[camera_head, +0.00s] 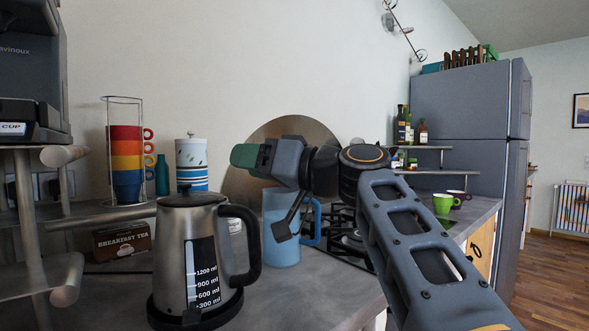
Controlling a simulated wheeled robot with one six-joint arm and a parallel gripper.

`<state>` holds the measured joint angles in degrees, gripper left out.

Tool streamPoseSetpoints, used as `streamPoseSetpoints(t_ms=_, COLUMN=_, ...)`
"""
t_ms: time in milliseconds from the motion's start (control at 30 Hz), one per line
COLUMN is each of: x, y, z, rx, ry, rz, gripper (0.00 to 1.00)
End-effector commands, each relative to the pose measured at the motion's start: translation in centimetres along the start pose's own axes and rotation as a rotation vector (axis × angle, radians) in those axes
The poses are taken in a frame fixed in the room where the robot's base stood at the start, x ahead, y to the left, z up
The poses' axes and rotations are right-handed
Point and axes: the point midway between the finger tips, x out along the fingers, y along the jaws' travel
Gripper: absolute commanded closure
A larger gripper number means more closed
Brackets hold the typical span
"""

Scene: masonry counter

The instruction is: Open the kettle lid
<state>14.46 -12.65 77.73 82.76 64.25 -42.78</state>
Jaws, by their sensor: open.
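The kettle (205,240) stands upright on the counter in the lower left of the head view. It has a brushed metal body, a dark window with volume marks and a black handle on its right side. Its dark lid (193,199) lies flat on top and looks shut. My gripper (283,228) is to the right of the kettle, apart from it, pointing down in front of a light blue pitcher. It is open and I see nothing in it. Only part of the fingers can be made out.
The light blue pitcher (279,254) stands right of the kettle, its upper part partly covered by my gripper. A stove grate (345,240) lies behind my arm. A tea box (122,241), stacked cups (126,160) and a coffee machine (30,75) are at left.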

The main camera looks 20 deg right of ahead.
Motion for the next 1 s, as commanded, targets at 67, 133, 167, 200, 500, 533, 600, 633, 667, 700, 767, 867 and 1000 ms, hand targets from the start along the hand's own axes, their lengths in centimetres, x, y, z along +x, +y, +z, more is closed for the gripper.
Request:
streamPoseSetpoints(t_ms=67, x=-1.9, y=0.1, z=-0.1, rx=-0.001, ry=0.004, rz=0.008, gripper=0.5)
streamPoseSetpoints(t_ms=133, x=-3.4, y=0.1, z=-0.1, rx=-0.001, ry=0.004, rz=0.008, gripper=0.5)
streamPoseSetpoints(t_ms=167, x=-3.9, y=0.1, z=-0.1, rx=-0.001, ry=0.003, rz=0.008, gripper=0.5)
streamPoseSetpoints(t_ms=200, x=-4.7, y=0.1, z=-0.1, rx=-0.002, ry=0.003, rz=0.008, gripper=0.5)
streamPoseSetpoints(t_ms=500, x=-9.1, y=0.1, z=0.0, rx=0.002, ry=0.0, rz=0.006, gripper=0.5)
streamPoseSetpoints(t_ms=533, x=-9.3, y=0.1, z=0.0, rx=0.002, ry=0.0, rz=0.005, gripper=0.5)
streamPoseSetpoints(t_ms=600, x=-9.9, y=0.1, z=0.0, rx=0.001, ry=0.0, rz=0.004, gripper=0.5)
streamPoseSetpoints(t_ms=633, x=-10.1, y=0.1, z=0.0, rx=0.001, ry=0.0, rz=0.003, gripper=0.5)
streamPoseSetpoints(t_ms=667, x=-10.2, y=0.1, z=0.1, rx=0.001, ry=-0.001, rz=0.002, gripper=0.5)
streamPoseSetpoints(t_ms=700, x=-10.4, y=0.1, z=0.1, rx=0.001, ry=-0.001, rz=0.002, gripper=0.5)
streamPoseSetpoints(t_ms=767, x=-10.6, y=0.1, z=0.1, rx=0.0, ry=-0.001, rz=0.002, gripper=0.5)
streamPoseSetpoints(t_ms=867, x=-10.7, y=0.0, z=0.1, rx=0.0, ry=-0.002, rz=0.001, gripper=0.5)
streamPoseSetpoints(t_ms=1000, x=-10.7, y=0.0, z=0.1, rx=0.0, ry=-0.002, rz=0.0, gripper=0.5)
